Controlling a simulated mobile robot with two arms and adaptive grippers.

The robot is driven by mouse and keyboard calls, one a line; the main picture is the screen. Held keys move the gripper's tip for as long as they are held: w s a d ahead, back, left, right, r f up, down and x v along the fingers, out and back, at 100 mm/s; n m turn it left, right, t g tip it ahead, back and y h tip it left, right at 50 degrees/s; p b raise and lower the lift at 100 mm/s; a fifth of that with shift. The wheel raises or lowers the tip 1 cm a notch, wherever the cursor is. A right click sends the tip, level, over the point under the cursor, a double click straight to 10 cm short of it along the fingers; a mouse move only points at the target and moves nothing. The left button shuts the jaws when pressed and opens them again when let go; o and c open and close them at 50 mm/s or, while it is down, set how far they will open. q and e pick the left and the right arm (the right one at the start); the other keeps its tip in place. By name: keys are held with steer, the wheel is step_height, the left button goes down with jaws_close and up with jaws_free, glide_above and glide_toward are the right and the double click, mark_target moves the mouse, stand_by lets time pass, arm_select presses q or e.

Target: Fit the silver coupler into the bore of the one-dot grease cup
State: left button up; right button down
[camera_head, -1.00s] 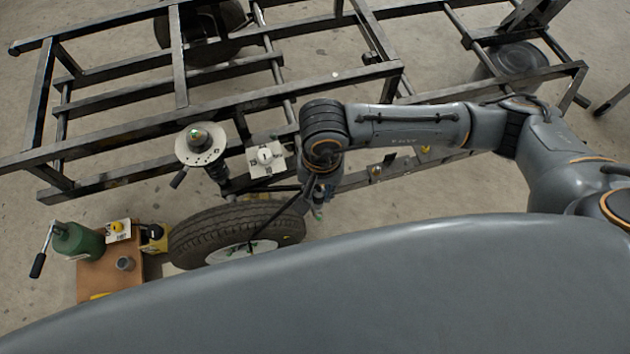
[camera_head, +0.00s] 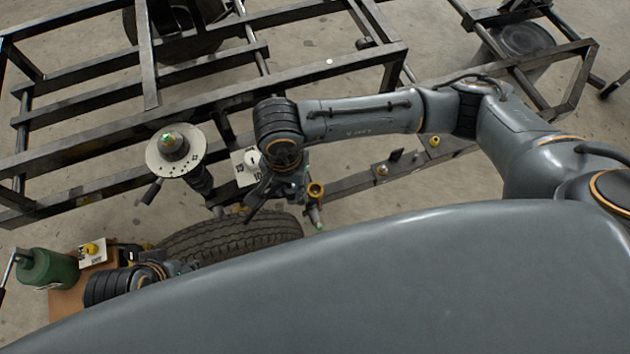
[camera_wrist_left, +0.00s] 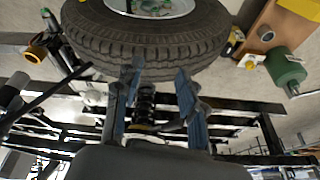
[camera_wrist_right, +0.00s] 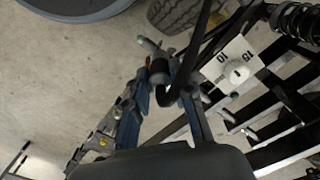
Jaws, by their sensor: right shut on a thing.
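My right gripper (camera_head: 290,192) is shut on a grey part with a green tip (camera_head: 317,216). A gold ring (camera_head: 316,190) shows beside the grip. In the right wrist view its grey tip (camera_wrist_right: 146,43) sticks out past the fingers. I cannot tell for sure that it is the silver coupler. My left gripper (camera_wrist_left: 156,82) is open and empty in front of the tyre. Yellow cups sit on the chassis rail, one near (camera_head: 382,170) and one farther right (camera_head: 435,140). Another yellow cup (camera_head: 91,249) is on a white card at left. Dot marks are too small to read.
A tyre (camera_head: 235,232) lies below the right gripper. A strut with a round plate (camera_head: 175,150) and a white numbered plate (camera_wrist_right: 235,68) stand by the black chassis frame (camera_head: 90,150). A green canister (camera_head: 48,268) and a brown board (camera_wrist_left: 255,40) are at left.

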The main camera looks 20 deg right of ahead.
arm_select(q)
steer(key=w+t, duration=0.1)
steer(key=w, duration=0.1)
steer(key=w+d+t+b, duration=0.1)
steer(key=w, duration=0.1)
steer(key=w+d+t+b, duration=0.1)
steer(key=w, duration=0.1)
steer(key=shift+r+h, duration=0.1)
steer(key=shift+h, duration=0.3)
arm_select(e)
steer(key=w+d+f, duration=0.1)
steer(key=d+f, duration=0.1)
steer(key=f, duration=0.1)
steer(key=w+d+f, duration=0.2)
steer(key=f, duration=0.1)
steer(key=w+d+f, duration=0.1)
steer(key=d+f, duration=0.2)
steer(key=f, duration=0.1)
steer(key=shift+w, duration=0.15)
arm_select(q)
steer(key=shift+w+r+t, duration=0.25)
steer(key=shift+w+t, duration=0.15)
arm_select(e)
steer(key=shift+f, duration=0.2)
arm_select(q)
steer(key=shift+d, duration=0.1)
